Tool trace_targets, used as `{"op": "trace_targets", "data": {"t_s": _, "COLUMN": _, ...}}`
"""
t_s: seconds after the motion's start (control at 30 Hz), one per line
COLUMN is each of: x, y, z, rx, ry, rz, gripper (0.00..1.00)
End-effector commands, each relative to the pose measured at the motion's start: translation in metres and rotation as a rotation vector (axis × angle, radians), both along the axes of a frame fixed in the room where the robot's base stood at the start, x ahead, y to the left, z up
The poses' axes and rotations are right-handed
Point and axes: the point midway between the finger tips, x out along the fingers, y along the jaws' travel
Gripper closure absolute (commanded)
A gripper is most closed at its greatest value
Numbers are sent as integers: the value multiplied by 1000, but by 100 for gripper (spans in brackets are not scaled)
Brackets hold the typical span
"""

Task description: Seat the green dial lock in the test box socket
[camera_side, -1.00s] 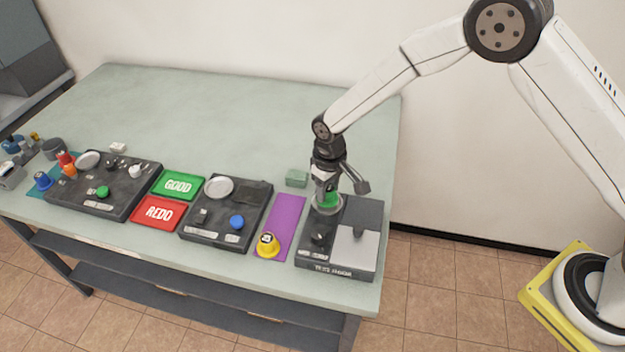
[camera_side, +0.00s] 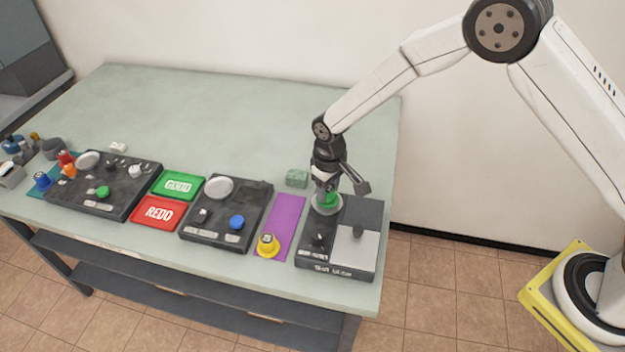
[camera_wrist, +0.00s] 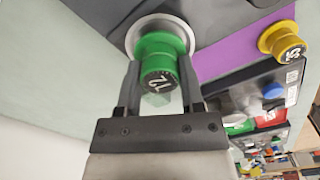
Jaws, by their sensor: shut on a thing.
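The green dial lock (camera_wrist: 158,58) is between the fingers of my gripper (camera_wrist: 160,85) in the wrist view, with its numbered dark face toward the camera. It also shows in the side view (camera_side: 330,199), under my gripper (camera_side: 327,190). My gripper is shut on it. The dial is at the round pale socket ring (camera_wrist: 150,27) on the dark test box (camera_side: 308,252), and the ring shows around its base. Whether the dial is fully down in the socket is hidden by the dial and fingers.
A yellow dial (camera_side: 268,245) stands on a purple mat (camera_side: 283,222) left of the test box. A dark panel with a blue knob (camera_side: 237,222) and green (camera_side: 178,186) and red (camera_side: 159,213) trays lie further left. A small green block (camera_side: 297,178) is behind. The back table is clear.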

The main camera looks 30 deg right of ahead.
Motion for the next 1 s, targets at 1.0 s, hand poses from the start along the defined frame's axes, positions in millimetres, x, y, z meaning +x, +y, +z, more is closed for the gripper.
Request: {"op": "trace_targets", "data": {"t_s": 1.0, "x": 0, "y": 0, "z": -9, "rx": 0, "ry": 0, "rz": 0, "gripper": 100}}
